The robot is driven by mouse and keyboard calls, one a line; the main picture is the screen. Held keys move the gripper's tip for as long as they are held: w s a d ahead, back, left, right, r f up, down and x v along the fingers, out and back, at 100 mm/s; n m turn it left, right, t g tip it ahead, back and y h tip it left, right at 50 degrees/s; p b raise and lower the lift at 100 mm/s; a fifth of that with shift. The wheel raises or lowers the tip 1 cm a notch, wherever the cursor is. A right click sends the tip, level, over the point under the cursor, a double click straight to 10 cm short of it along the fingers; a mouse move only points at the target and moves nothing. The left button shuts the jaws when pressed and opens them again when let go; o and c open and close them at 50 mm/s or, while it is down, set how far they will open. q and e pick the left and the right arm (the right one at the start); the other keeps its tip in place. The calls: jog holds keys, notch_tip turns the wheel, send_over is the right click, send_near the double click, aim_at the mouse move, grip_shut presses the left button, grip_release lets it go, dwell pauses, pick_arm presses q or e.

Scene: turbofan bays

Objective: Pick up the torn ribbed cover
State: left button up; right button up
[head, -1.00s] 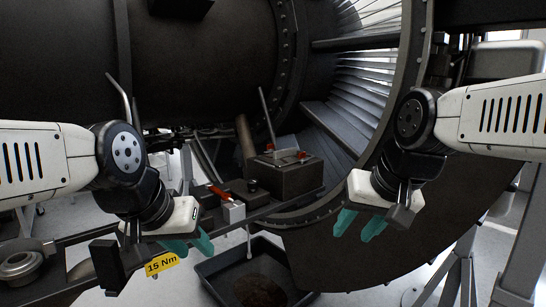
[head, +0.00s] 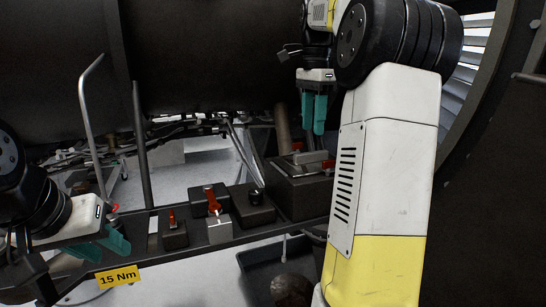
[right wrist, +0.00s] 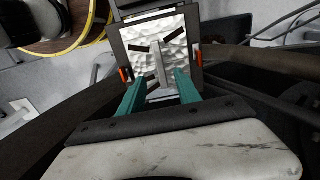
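A dark box (head: 300,192) with red latches stands at the right end of the bench. In the right wrist view its dark frame (right wrist: 122,38) surrounds a pale, crinkled panel (right wrist: 140,38) with dark slits and a grey bar across its middle. This panel looks like the torn ribbed cover, but I cannot be sure. My right gripper (head: 314,128) points down above the box. In the right wrist view its teal fingers (right wrist: 160,80) are apart, with nothing between them. My left gripper (head: 100,245) is at the lower left, fingers apart and empty, near the bench's front edge.
The bench (head: 195,247) carries small dark blocks with red levers (head: 174,233) and a dark knob block (head: 252,210). A yellow "15 Nm" label (head: 117,277) is on its front. A dark tray (head: 262,262) lies below. Tall metal rods (head: 140,150) rise behind the bench. The engine hangs overhead.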

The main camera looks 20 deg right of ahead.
aim_at(311, 158)
jog(key=shift+w+d+f, duration=0.1)
jog(key=shift+w+f, duration=0.2)
jog(key=shift+f, duration=0.5)
jog(key=shift+s+f, duration=0.2)
jog(key=shift+f, duration=2.85)
grip_shut()
